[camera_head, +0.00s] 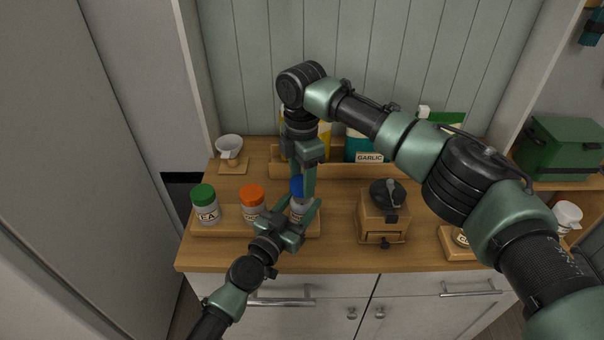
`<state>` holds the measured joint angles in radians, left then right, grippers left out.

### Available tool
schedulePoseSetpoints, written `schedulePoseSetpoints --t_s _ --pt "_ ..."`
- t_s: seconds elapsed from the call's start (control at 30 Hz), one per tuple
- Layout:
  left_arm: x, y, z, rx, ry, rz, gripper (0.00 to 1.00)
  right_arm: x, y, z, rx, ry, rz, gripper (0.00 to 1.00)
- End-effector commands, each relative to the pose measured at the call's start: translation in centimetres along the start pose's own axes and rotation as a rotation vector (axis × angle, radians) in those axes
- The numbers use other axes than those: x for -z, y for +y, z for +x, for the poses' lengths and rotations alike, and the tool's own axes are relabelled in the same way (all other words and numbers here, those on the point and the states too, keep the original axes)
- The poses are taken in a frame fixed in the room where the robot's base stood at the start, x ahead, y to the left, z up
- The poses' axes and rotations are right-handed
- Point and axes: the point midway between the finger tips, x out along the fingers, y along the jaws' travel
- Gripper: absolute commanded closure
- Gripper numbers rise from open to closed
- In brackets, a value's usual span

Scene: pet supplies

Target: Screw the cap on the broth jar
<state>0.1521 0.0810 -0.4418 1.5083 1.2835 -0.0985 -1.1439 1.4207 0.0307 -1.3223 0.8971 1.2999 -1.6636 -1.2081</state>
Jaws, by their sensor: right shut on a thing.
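A jar (298,209) with a grey body stands at the right end of the low wooden tray (222,231); its label is mostly hidden, so I cannot read it as broth. A blue cap (296,187) is at the top of this jar; I cannot tell whether it is seated. My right gripper (303,190) points down from above and is shut on the blue cap. My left gripper (303,205) reaches up from the front, its fingers on either side of the jar body. Whether they touch it is unclear.
A green-capped jar (205,205) and an orange-capped jar (252,204) stand left on the same tray. A wooden grinder (383,212) stands to the right. A white cup (229,148) is at back left. A garlic container (367,147) stands behind, partly hidden by my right arm.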

Motion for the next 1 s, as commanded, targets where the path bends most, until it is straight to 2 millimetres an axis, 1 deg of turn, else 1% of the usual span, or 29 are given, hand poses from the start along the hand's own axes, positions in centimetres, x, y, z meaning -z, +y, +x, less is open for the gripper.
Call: schedulePoseSetpoints --t_s 0.37,0.47,0.73,1.0 --pt "-0.1 0.0 0.0 0.000 -0.001 0.001 1.00 0.0 0.0 0.0 0.000 0.000 0.000 0.87" --pt "-0.1 0.0 0.0 0.000 -0.001 0.001 1.00 0.0 0.0 0.2 0.001 0.000 0.000 0.87" --pt "-0.1 0.0 0.0 0.000 -0.001 0.001 1.00 0.0 0.0 1.7 0.001 0.000 0.000 0.87" --pt "-0.1 0.0 0.0 0.000 -0.002 0.001 1.00 0.0 0.0 1.8 0.000 -0.001 0.000 0.87"
